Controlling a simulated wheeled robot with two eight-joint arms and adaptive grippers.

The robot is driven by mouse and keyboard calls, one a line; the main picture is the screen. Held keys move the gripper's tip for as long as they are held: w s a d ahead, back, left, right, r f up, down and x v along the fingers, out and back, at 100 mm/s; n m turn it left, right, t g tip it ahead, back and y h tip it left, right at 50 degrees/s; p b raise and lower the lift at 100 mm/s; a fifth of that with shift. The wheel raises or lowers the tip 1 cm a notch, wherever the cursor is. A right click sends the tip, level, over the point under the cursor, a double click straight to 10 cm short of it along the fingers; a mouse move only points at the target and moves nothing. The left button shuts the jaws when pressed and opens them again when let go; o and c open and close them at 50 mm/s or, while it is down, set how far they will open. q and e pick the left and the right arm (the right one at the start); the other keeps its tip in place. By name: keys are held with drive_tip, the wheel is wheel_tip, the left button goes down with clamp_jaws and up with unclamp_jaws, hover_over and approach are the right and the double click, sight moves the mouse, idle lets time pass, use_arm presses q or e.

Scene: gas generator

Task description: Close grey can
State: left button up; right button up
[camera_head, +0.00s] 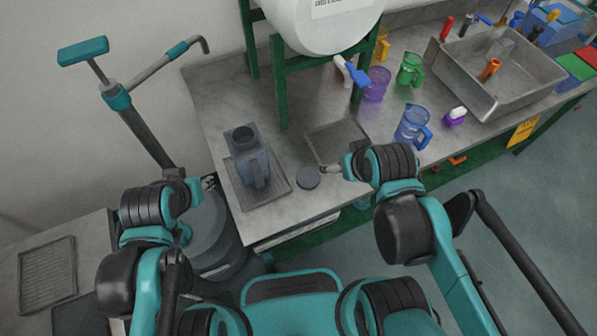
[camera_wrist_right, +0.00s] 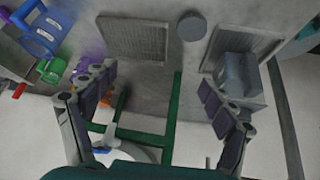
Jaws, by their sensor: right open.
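The grey can (camera_head: 248,165) stands upright on a dark grey tray at the left end of the worktable. A round dark grey lid (camera_head: 308,177) lies flat on the table just right of that tray. The right wrist view also shows the lid (camera_wrist_right: 191,27) and the can (camera_wrist_right: 238,80). My right gripper (camera_wrist_right: 157,75) is open and empty; in the head view (camera_head: 330,169) it is just right of the lid, apart from it in the wrist view. My left gripper (camera_head: 209,183) is left of the can's tray; its fingers are too small to read.
A second, empty tray (camera_head: 337,141) lies behind the lid. A green frame (camera_head: 282,90) carries a white tank (camera_head: 320,22) at the back. Purple, green and blue jugs (camera_head: 412,128) stand to the right, before a metal sink (camera_head: 495,85). A dark drum (camera_head: 215,240) stands below the left edge.

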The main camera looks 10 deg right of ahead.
drive_tip(key=w+a+f+n+g+b, duration=0.1)
drive_tip(key=w+a+f+n+g, duration=0.3)
drive_tip(key=n, duration=0.3)
drive_tip(key=n+g+y+b, duration=0.1)
drive_tip(key=n+g+b, duration=0.1)
drive_tip(key=n, duration=0.6)
approach(310, 177)
drive_tip(key=shift+w+a, duration=0.15)
drive_tip(key=shift+a+f+n, duration=0.15)
drive_tip(key=shift+f+n, duration=0.15)
drive_tip(key=shift+f, duration=0.05)
drive_tip(key=shift+w+a+f+b, duration=0.15)
drive_tip(key=shift+f+b, duration=0.2)
drive_tip(key=shift+f, duration=1)
drive_tip(key=shift+r, duration=0.1)
